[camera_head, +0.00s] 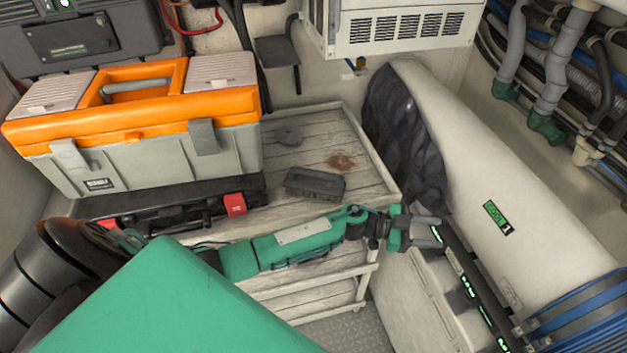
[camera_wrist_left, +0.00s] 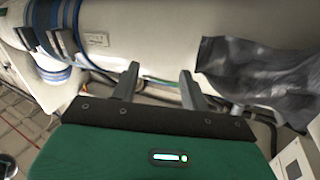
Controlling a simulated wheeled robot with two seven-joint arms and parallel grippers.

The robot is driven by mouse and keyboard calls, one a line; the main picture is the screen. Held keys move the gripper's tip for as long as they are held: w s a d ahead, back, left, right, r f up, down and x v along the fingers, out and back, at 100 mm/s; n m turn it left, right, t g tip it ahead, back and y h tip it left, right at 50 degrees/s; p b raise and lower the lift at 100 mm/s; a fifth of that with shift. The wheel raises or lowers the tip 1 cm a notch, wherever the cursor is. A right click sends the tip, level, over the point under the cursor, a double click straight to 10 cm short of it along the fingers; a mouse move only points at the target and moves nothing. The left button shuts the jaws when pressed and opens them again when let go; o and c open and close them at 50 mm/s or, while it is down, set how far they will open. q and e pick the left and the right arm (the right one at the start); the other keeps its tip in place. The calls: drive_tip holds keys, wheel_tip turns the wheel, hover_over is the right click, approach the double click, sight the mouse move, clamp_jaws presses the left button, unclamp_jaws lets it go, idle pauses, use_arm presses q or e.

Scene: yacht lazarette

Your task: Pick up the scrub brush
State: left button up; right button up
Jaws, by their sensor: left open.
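The scrub brush (camera_head: 315,182) is a dark grey block with bristles on its underside. It lies on the white plank top of a wooden shelf unit (camera_head: 352,135), right of the toolbox. My left gripper (camera_head: 435,233) is open and empty, out past the right edge of the shelf top, to the right of and nearer than the brush. In the left wrist view its two fingers (camera_wrist_left: 158,85) stand apart with nothing between them, facing a white duct. The brush is not in the left wrist view. My right gripper is not in view.
An orange and grey toolbox (camera_head: 150,165) stands left of the brush, with a black case with red latches (camera_head: 232,204) in front of it. A big white duct (camera_head: 500,180) and dark cloth (camera_head: 395,130) border the right.

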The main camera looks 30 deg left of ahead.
use_arm(q)
drive_tip(key=s+d+r+m+g+p, duration=0.1)
drive_tip(key=s+d+r+m+g, duration=0.2)
drive_tip(key=r+m+g, duration=0.3)
drive_tip(key=n+g+y+p, duration=0.25)
drive_tip(key=n+y, duration=0.45)
drive_tip(key=y, duration=1.3)
approach(315, 171)
drive_tip(key=shift+g, duration=0.35)
drive_tip(key=p+x, duration=0.1)
drive_tip(key=x, duration=0.4)
drive_tip(key=shift+w+f+p, duration=0.1)
drive_tip(key=shift+f+p, duration=0.05)
drive_tip(key=shift+p, duration=0.25)
drive_tip(key=shift+a+f+p, duration=0.1)
drive_tip(key=shift+f+p, duration=0.25)
drive_tip(key=shift+p, duration=0.15)
drive_tip(key=p+x, duration=0.2)
drive_tip(key=x, duration=0.2)
drive_tip(key=shift+a+f, duration=0.1)
drive_tip(key=shift+f, duration=0.2)
clamp_jaws()
